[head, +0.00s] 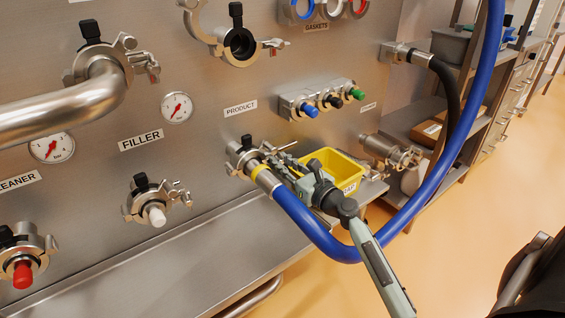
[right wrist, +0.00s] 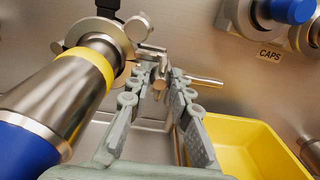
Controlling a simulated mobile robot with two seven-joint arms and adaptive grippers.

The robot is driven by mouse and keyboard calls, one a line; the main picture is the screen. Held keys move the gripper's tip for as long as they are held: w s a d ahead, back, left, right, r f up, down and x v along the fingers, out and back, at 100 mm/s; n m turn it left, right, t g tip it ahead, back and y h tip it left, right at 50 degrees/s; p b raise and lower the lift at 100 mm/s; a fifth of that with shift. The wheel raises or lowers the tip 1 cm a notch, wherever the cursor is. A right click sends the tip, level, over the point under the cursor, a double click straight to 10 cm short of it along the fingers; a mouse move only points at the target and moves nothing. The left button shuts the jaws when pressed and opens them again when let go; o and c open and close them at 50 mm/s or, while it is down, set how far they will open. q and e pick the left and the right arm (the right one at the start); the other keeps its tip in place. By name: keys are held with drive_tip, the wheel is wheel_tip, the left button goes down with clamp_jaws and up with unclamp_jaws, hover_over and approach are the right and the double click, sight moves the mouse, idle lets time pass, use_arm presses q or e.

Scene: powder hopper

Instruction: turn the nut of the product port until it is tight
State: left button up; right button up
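The product port (head: 240,154) is on the steel panel below the PRODUCT label, with a clamp around it. The blue hose (head: 310,232) meets the port through a steel end with a yellow band (head: 260,172); this end fills the left of the right wrist view (right wrist: 70,95). The clamp's nut (right wrist: 159,84) shows between my right fingertips, small and partly hidden; a thin metal bar (right wrist: 206,80) sticks out to the right behind the fingers. My right gripper (head: 276,160) is at the clamp's right side, its fingers apart around the nut. My left gripper is not in view.
A yellow bin (head: 345,168) stands just right of and behind my right gripper. Coloured caps (head: 322,103) are on a holder above. The blue hose loops below my right arm and up at the right. The steel ledge (head: 190,265) left of the hose is clear.

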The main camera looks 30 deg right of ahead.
drive_tip(key=shift+o, duration=0.5)
drive_tip(key=shift+w+r, duration=0.1)
drive_tip(key=shift+r, duration=0.05)
drive_tip(key=s, duration=0.9)
drive_tip(key=shift+d, duration=0.35)
drive_tip(key=shift+s, duration=0.1)
